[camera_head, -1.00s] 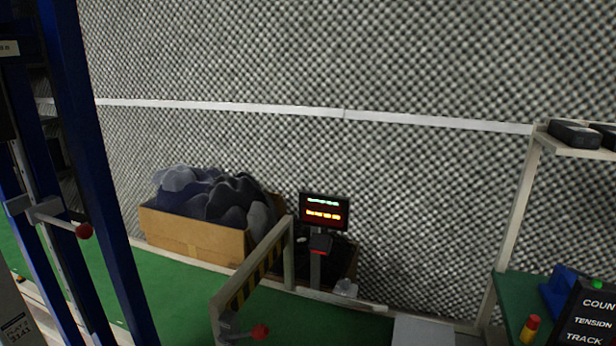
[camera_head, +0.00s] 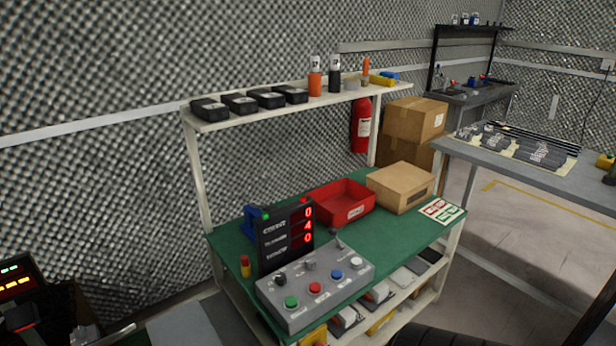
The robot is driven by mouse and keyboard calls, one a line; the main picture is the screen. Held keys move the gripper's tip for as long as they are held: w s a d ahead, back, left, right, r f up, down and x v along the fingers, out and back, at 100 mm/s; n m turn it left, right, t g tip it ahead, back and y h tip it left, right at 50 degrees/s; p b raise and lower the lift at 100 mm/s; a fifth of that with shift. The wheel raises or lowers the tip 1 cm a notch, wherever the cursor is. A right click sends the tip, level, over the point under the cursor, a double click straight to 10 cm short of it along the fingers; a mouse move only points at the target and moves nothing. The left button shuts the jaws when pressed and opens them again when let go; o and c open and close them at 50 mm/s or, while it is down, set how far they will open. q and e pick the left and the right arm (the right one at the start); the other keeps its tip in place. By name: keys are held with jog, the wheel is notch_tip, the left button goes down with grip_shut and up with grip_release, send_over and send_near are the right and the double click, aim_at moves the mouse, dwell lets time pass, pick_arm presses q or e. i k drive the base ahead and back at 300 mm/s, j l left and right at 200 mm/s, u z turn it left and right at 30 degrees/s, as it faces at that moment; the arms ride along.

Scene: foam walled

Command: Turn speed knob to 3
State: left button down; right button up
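A grey control box (camera_head: 330,294) sits at the front left of a green-topped workbench (camera_head: 405,236). Its sloped top carries green, red, blue and white buttons, small dark knobs (camera_head: 309,265) and a lever (camera_head: 337,240). The labels are too small to read, so I cannot tell which knob is for speed or where it points. A black display (camera_head: 285,238) stands behind the box, with red digits 0, 4 and 0 from top to bottom. Neither gripper is in view.
A red bin (camera_head: 341,204) and cardboard box (camera_head: 400,187) stand on the bench. A shelf (camera_head: 300,104) with black devices is above. A red extinguisher (camera_head: 361,125) is behind. A grey table (camera_head: 530,173) stands to the right.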

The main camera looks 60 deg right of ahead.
aim_at(280, 278)
jog(key=z, duration=1.85)
